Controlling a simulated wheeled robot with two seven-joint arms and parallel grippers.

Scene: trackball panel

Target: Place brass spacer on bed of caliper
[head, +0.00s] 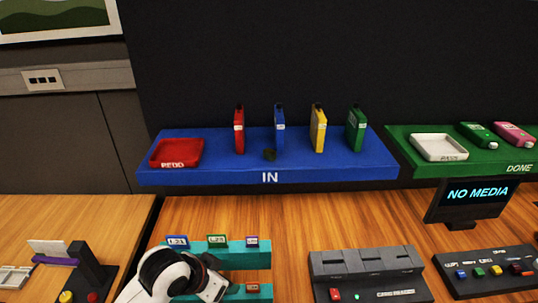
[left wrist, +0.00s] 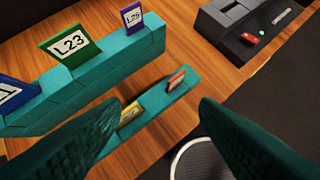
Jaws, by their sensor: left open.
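I cannot make out a brass spacer or a caliper for certain in either view. My left gripper (head: 215,287) is at the teal card rack (head: 235,260) in the head view. In the left wrist view its two dark fingers (left wrist: 155,103) are spread apart with nothing held between them. The rack's lower bar shows beyond and between the fingertips. My right gripper is not in view.
The IN shelf holds a red tray (head: 177,153) and several upright coloured cartridges. A green DONE shelf (head: 455,165) holds a white tray. A grey slotted device (head: 368,272) stands right of the rack. A black device (head: 85,270) stands at lower left.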

